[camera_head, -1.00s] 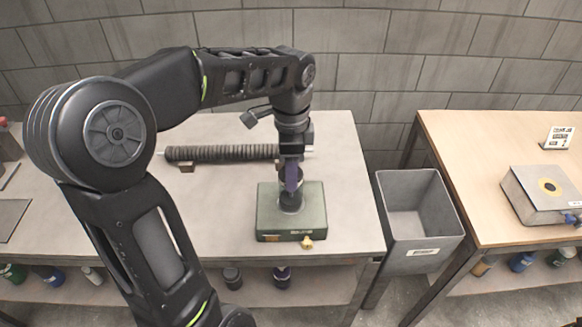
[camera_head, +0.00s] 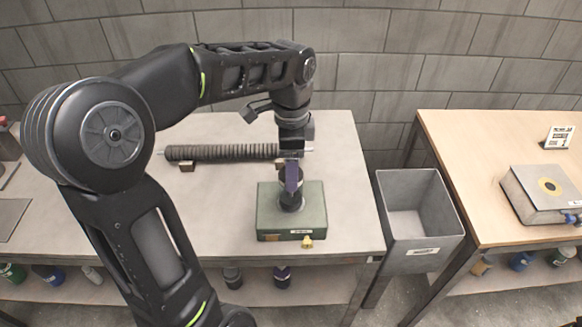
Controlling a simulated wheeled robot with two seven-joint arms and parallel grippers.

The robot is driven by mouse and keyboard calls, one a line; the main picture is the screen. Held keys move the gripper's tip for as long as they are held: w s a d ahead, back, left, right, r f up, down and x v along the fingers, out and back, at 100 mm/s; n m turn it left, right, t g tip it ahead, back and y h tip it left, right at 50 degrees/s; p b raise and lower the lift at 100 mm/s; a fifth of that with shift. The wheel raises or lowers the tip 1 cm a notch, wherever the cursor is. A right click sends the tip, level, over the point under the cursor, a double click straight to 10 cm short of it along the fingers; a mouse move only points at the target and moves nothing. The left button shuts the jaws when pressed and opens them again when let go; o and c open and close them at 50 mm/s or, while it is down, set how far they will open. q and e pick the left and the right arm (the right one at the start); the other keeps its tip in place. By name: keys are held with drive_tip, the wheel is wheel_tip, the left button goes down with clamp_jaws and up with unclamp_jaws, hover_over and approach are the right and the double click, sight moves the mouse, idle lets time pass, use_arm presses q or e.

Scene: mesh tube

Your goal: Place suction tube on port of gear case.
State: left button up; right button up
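The gear case (camera_head: 267,215) is a green box near the front right of the grey table. A dark, roughly cylindrical piece (camera_head: 291,201), which appears to be the suction tube, stands about upright at the middle of its top. Whether it is seated in the port cannot be told, as the port is hidden. My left gripper (camera_head: 293,172) points down over this piece. A purple strip shows in front of the piece's upper part; I cannot tell whether the fingers are closed on it. My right gripper is out of view.
A long dark ribbed roll (camera_head: 220,153) lies on supports behind the case. A grey bin (camera_head: 428,240) stands right of the table. A wooden table (camera_head: 470,160) farther right holds a grey box (camera_head: 540,195) and a small sign (camera_head: 557,138). Bottles stand on the lower shelf.

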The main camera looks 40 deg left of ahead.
use_arm(q)
wheel_tip(320, 180, up, 5)
drive_tip(key=shift+r, duration=0.1)
wheel_tip(320, 180, up, 5)
drive_tip(key=p, duration=0.3)
drive_tip(key=shift+r+p, duration=0.45)
drive_tip(key=shift+p, duration=0.1)
drive_tip(key=shift+f, duration=0.1)
